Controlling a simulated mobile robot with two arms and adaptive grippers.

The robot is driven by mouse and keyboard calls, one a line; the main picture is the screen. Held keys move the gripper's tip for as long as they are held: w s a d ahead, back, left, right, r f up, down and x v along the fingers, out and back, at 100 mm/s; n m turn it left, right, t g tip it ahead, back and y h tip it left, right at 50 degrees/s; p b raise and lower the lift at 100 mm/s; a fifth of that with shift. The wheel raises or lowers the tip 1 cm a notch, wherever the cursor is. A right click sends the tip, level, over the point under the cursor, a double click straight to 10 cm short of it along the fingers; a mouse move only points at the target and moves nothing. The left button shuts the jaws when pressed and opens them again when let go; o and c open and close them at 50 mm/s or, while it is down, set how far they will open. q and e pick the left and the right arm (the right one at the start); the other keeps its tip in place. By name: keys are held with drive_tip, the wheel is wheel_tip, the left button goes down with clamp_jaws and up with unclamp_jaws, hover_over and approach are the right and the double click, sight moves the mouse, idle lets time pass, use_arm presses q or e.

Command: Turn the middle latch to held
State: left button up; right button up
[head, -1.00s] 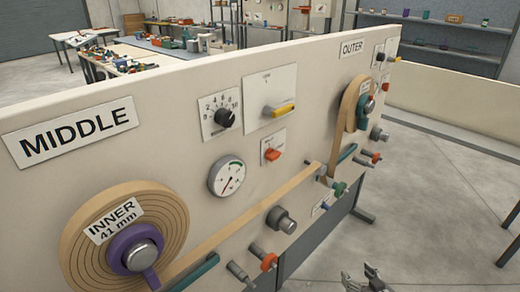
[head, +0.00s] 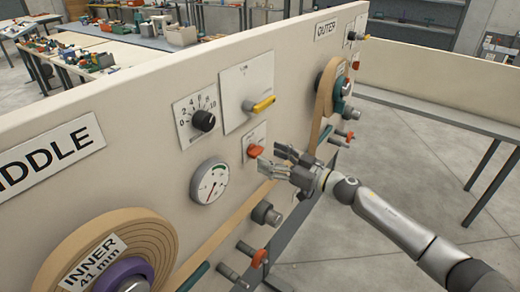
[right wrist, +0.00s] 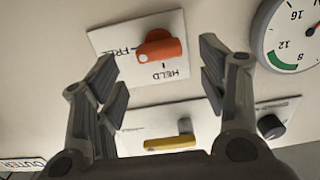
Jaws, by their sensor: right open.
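The orange-red middle latch (head: 254,151) sits on a small white plate on the sloping panel in the head view. In the right wrist view the latch (right wrist: 160,49) shows between my fingers, on a plate marked FREE and HELD. Its handle lies across the plate in line with the FREE mark, not along the HELD mark. My right gripper (head: 272,158) is open, just right of the latch in the head view, its fingers pointing at the panel. I cannot tell whether a finger touches the latch. My left gripper is not in view.
A yellow handle (head: 263,104) is above the latch, with a black dial (head: 203,121) and a round gauge (head: 209,181) to the left. A tan strip (head: 222,237) runs below from the coil (head: 141,237). Grey and red knobs jut out lower down. Open floor lies right.

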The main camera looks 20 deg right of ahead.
sight(260, 153)
drive_tip(key=shift+x, duration=2.15)
drive_tip(key=c, duration=1)
